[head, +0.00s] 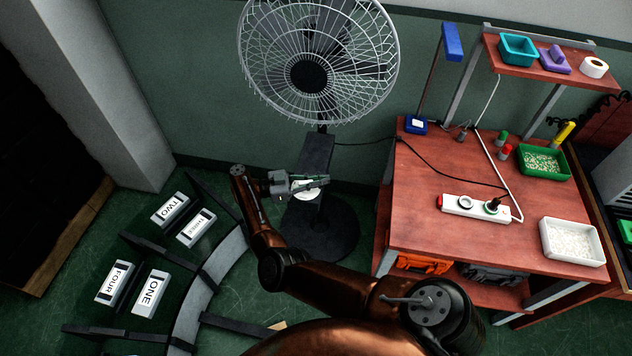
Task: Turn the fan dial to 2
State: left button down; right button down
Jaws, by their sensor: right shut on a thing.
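The fan (310,76) has a round wire cage and stands against the green wall on a black post (313,153) and a round black base (335,240). A white round dial (307,195) shows on the front of the post, partly covered by my gripper. My right gripper (318,183) reaches up from the lower middle and is shut at the dial, with its fingers pointing right across it. The dial's markings and setting are too small to read. My left gripper is not in view.
A red-brown workbench (430,185) stands to the right, with a white power strip (475,208), a green bin (543,162) and a white bin (571,241). A black cable runs from fan to bench.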

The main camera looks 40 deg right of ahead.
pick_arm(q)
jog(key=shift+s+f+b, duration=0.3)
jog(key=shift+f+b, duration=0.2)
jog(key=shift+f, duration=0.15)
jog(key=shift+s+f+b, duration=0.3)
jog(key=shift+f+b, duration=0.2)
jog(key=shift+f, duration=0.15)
pick_arm(e)
jog(key=shift+s+a+f+m+g+y, duration=0.1)
jog(key=shift+s+m+g+y, duration=0.35)
jog(key=shift+m+g, duration=0.35)
jog(key=shift+g, duration=0.3)
jog(key=c, duration=2.2)
grip_release()
jog(key=shift+c, duration=0.2)
jog(key=shift+o, duration=1.4)
jog(key=shift+w, duration=0.1)
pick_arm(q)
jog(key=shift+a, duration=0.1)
pick_arm(e)
notch_tip(320, 180, up, 10)
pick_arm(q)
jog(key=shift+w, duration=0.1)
